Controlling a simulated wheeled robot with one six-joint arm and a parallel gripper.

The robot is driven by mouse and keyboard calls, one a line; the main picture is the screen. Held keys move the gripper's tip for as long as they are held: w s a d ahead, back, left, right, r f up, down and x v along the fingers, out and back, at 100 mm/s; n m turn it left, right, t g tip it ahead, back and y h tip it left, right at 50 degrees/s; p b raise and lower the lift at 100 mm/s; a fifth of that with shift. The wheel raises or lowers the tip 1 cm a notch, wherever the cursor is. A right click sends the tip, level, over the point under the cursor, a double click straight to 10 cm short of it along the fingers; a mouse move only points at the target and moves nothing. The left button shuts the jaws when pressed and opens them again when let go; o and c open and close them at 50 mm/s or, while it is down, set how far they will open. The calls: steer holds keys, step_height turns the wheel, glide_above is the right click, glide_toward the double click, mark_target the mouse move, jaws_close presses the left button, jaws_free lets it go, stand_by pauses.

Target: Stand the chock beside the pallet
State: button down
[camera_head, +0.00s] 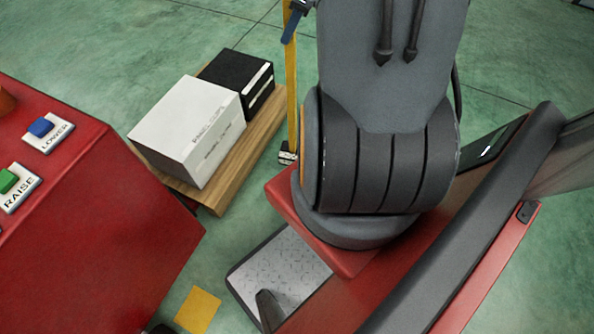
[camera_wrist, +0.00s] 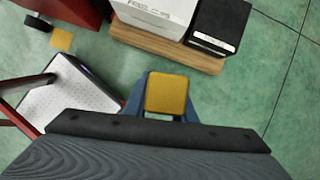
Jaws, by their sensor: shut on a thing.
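My gripper (camera_wrist: 166,100) has blue fingers and is shut on a yellow piece, which I take to be the chock (camera_wrist: 167,93); its square yellow end faces the wrist camera. In the head view the chock (camera_head: 291,90) is a long, narrow yellow bar, roughly upright, with a black-and-white lower end. One blue finger of my gripper (camera_head: 292,22) shows at the top edge. The wooden pallet (camera_head: 255,140) lies on the floor left of the chock; it also shows in the wrist view (camera_wrist: 165,46). I cannot tell whether the chock's lower end touches the floor.
A white box (camera_head: 190,130) and a black box (camera_head: 238,75) sit on the pallet. A red cabinet (camera_head: 90,240) with blue LOWER and green RAISE buttons stands at left. A yellow square (camera_head: 198,310) marks the floor.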

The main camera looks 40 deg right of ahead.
step_height(320, 180, down, 10)
steer(key=d+m+b, duration=0.2)
steer(key=shift+s+d+f+t+h+b, duration=0.2)
steer(key=shift+s+d+t+h+b, duration=0.1)
steer(key=shift+s+d, duration=0.15)
stand_by(0.3)
steer(key=shift+f, duration=0.2)
steer(key=c, duration=1.5)
jaws_free()
steer(key=p+v, duration=0.1)
steer(key=v, duration=1.1)
steer(key=shift+a+r, duration=0.1)
steer(key=shift+r, duration=0.05)
